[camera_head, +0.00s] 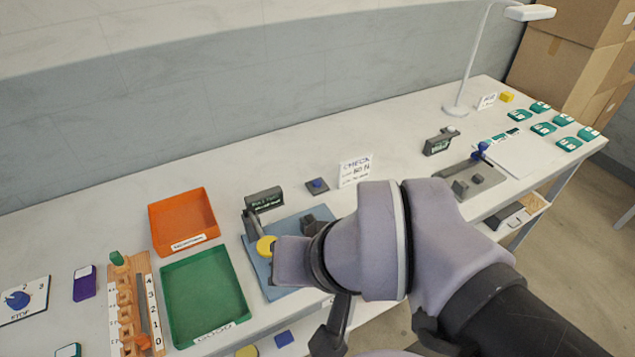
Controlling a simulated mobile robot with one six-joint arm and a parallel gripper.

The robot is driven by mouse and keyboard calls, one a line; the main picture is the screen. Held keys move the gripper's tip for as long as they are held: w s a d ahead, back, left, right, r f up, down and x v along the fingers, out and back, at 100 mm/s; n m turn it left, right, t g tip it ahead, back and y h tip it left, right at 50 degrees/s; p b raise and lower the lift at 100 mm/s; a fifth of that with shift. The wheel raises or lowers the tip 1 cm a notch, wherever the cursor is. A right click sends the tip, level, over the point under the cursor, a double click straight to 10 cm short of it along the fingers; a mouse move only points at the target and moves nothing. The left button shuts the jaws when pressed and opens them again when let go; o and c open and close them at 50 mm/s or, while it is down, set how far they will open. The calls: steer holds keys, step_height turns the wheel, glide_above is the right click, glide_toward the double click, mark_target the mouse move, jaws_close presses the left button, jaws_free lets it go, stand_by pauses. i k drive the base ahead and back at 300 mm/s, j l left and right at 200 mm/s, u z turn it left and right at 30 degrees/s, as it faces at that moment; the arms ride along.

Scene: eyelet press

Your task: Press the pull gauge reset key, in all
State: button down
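The pull gauge seems to be the device on the blue-grey plate (256,262), with a dark display block (264,200) at its back and a yellow round part (265,246) at its front left. A small dark pad with a blue button (317,185) lies behind the plate, beside the white "CHECK" card (355,171). I cannot tell whether this button is the reset key. My arm's wrist covers the right part of the plate. Dark parts (334,328) below the wrist may belong to my gripper, but its fingertips and opening are not clear.
An orange tray (182,220) and a green tray (205,298) stand left of the plate. A wooden numbered rack (135,305) is further left. A second device (472,184), a lamp (456,108) and several teal pieces (541,128) are to the right. The table's back strip is mostly clear.

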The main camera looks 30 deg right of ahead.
mark_target(316, 184)
steer(key=i+l+z, duration=0.2)
steer(key=z, duration=0.15)
steer(key=i+l+z, duration=0.2)
steer(key=z, duration=0.15)
steer(key=i, duration=0.05)
